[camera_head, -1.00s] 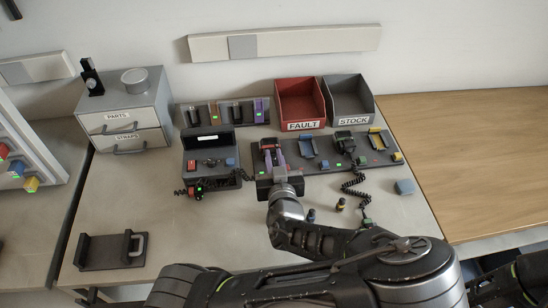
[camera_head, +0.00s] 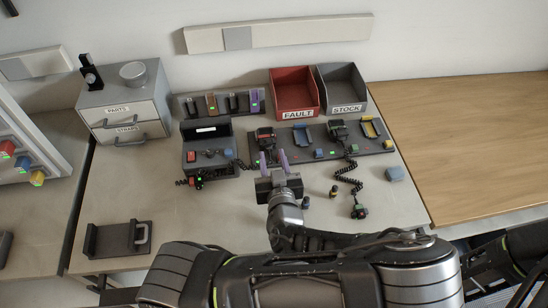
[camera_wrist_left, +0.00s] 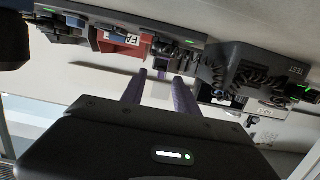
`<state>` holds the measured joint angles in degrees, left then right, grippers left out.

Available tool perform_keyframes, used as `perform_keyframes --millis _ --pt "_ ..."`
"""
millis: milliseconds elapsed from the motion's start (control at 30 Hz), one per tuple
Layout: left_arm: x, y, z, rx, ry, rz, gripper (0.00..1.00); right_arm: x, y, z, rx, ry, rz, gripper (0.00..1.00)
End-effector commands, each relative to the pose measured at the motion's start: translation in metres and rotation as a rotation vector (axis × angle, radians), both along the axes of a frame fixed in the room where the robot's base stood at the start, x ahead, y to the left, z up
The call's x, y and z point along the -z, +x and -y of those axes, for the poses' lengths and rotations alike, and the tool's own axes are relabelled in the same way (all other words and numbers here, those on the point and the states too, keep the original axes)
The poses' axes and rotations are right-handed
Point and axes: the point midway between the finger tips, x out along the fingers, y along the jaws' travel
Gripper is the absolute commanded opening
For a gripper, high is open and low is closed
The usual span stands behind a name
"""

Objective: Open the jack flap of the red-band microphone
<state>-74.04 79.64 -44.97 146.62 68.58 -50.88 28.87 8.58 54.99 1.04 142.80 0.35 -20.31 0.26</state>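A dark microphone with a red band (camera_head: 265,134) sits in the leftmost cradle of the dark rack (camera_head: 318,152). Its jack flap is too small to make out. My left gripper (camera_head: 273,160) is open and empty just in front of that microphone, with its two purple fingers pointing at the rack. A gap shows between the fingers and the microphone body, though I cannot judge contact exactly. In the left wrist view the fingers (camera_wrist_left: 160,88) are apart with nothing between them, and dark microphone parts show beyond. My right gripper is not in view.
A test unit (camera_head: 209,162) stands left of the rack. A green-marked microphone (camera_head: 338,131) trails a coiled cord (camera_head: 350,178). Red FAULT (camera_head: 297,115) and grey STOCK (camera_head: 347,109) bins stand behind.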

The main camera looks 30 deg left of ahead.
Motion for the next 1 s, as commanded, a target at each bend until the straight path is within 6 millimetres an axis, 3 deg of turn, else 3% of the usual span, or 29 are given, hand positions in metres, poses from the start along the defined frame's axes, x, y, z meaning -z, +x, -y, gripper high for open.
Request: perform_keyframes --millis 33,200,833,1000 --pt "-0.009 -0.007 0.005 0.002 0.002 -0.004 0.36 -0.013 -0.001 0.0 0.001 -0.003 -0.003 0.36" --pt "-0.008 -0.022 0.016 0.0 0.0 -0.001 0.36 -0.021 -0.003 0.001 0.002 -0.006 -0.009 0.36" --pt "-0.006 -0.025 0.019 -0.002 -0.001 0.001 0.36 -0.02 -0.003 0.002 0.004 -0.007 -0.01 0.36" --pt "-0.006 -0.023 0.013 -0.051 -0.039 0.04 0.36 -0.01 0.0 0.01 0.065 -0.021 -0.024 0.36"
